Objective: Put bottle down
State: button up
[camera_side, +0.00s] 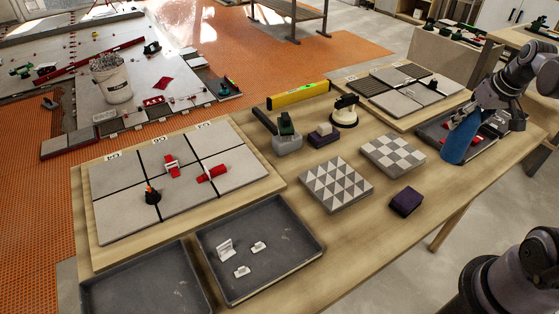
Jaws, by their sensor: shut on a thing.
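A blue bottle (456,146) is at the right end of the table, in front of a dark tray (430,134). My gripper (464,116) is shut on its upper part from above and the right. The bottle stands slightly tilted in the picture. I cannot tell whether its base touches the surface. The gripper and arm hide its top, and the fingertips are hard to make out.
A checkered tile (393,153), a triangle-patterned tile (336,185) and a dark purple block (406,201) lie left of the bottle. A yellow level (298,95) lies farther back. Two grey trays (318,250) are at the front. Bare wood shows around the purple block.

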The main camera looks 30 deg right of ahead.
jog(key=s+a+r+n+y, duration=0.1)
jog(key=s+a+n+y, duration=0.15)
jog(key=a+n, duration=0.7)
jog(key=s+a+n+y, duration=0.1)
jog(key=a+n+y, duration=0.25)
jog(key=a, duration=1.05)
jog(key=w+a+f+h, duration=0.1)
jog(key=w+a+f, duration=0.2)
jog(key=a+f, duration=0.8)
jog(key=shift+a, duration=0.4)
jog(key=shift+f, duration=0.1)
jog(key=o, duration=1.6)
jog(key=shift+s, duration=0.1)
